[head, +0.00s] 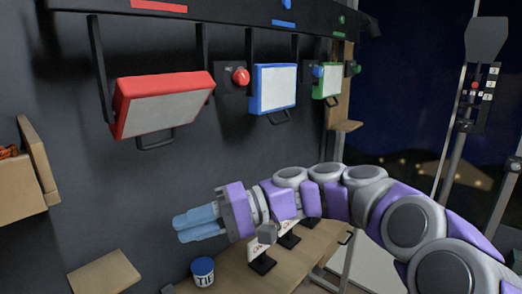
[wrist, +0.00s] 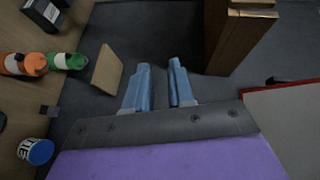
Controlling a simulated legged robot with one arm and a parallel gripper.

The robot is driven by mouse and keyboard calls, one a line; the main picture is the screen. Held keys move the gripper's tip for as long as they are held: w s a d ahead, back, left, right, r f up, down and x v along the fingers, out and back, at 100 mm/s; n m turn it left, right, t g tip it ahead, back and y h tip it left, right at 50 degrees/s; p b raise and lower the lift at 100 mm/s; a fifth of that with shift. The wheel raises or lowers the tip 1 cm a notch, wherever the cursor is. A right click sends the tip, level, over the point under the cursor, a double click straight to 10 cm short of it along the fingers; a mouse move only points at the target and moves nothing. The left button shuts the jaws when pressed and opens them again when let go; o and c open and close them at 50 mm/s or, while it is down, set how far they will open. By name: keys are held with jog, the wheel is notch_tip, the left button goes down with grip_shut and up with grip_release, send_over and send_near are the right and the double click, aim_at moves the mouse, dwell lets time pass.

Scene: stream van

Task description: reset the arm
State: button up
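My arm (head: 410,222), purple and grey, reaches from the lower right toward the left across the head view. My gripper (head: 177,228) is at its end, with two pale blue fingers pointing left. It is in free air in front of the dark wall, above and left of the wooden desk (head: 232,274). In the wrist view my gripper (wrist: 159,66) shows a narrow gap between the fingers, with nothing in it. The fingers touch nothing that I can see.
Red (head: 165,103), blue (head: 273,88) and green (head: 327,82) framed panels hang on the wall. A white and blue tub (head: 203,271) stands on the desk. A wooden shelf (head: 22,185) is at left. Orange (wrist: 22,64) and green (wrist: 67,61) bottles show in the wrist view.

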jog(key=s+d+f+m+t+h, duration=0.1)
jog(key=s+d+f+h, duration=0.3)
jog(key=s+f, duration=0.35)
jog(key=s+d+f+m+t+h, duration=0.1)
jog(key=s+d+f+h, duration=0.3)
jog(key=s+f, duration=0.35)
jog(key=s+d+f+m+h, duration=0.1)
jog(key=s+d+f+h, duration=0.1)
jog(key=d, duration=0.4)
jog(key=s+d+f+m+h+b, duration=0.1)
jog(key=s+d+f+h, duration=0.1)
jog(key=s+d+f, duration=0.2)
jog(key=s+d+f+m+t+h, duration=0.1)
jog(key=s+d+f+h, duration=0.2)
jog(key=d, duration=0.5)
jog(key=shift+s+d+f, duration=0.35)
jog(key=shift+s+f, duration=0.2)
jog(key=shift+f, duration=0.35)
jog(key=shift+o, duration=0.3)
jog(key=shift+a, duration=0.1)
